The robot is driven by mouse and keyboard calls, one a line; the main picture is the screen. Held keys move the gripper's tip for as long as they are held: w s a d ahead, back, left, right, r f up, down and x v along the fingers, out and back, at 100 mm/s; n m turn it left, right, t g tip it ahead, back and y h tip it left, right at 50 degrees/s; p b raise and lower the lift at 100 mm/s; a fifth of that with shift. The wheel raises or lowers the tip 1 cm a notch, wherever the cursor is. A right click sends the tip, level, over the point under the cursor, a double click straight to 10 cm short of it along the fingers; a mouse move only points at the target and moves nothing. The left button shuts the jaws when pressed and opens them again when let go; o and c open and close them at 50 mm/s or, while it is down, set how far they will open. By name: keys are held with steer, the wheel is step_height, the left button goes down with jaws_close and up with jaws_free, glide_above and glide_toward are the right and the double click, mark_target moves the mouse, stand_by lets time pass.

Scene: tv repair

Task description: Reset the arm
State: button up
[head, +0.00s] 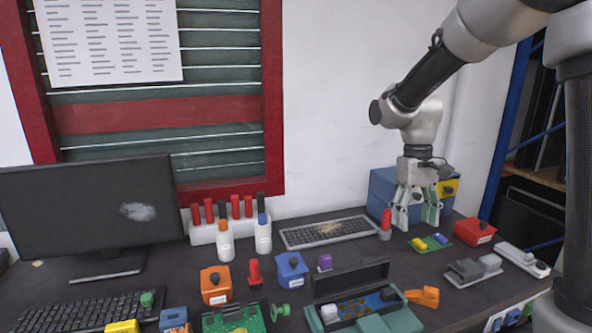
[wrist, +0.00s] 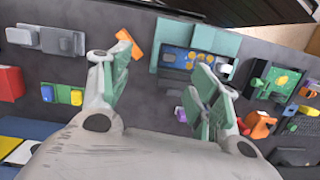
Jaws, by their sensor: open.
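My gripper (head: 416,220) hangs at the right rear of the table, pointing down, above the table between a red-topped grey object and a small board. Its two fingers are spread and nothing is between them. In the wrist view my gripper (wrist: 160,95) also shows open and empty, with bare dark table between the fingers. My arm reaches in from the upper right, bent downward at the wrist.
A keyboard (head: 328,232) lies left of my gripper. A red-topped object (head: 385,226) stands close by. A green board (head: 430,243), a red box (head: 474,231) and an open case (head: 352,275) are nearby. A blue box (head: 384,187) stands behind. A monitor (head: 85,205) stands left.

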steer(key=s+d+r+m+t, duration=0.1)
steer(key=s+d+r+t, duration=0.2)
steer(key=s, duration=0.6)
steer(key=s+d+r+m+t, duration=0.1)
steer(key=s+d+r+t, duration=0.2)
steer(key=s, duration=0.7)
step_height(320, 180, up, 3)
steer(key=d, duration=0.2)
steer(key=shift+d+f+t, duration=0.15)
steer(key=shift+d+t, duration=0.15)
steer(key=shift+d, duration=0.05)
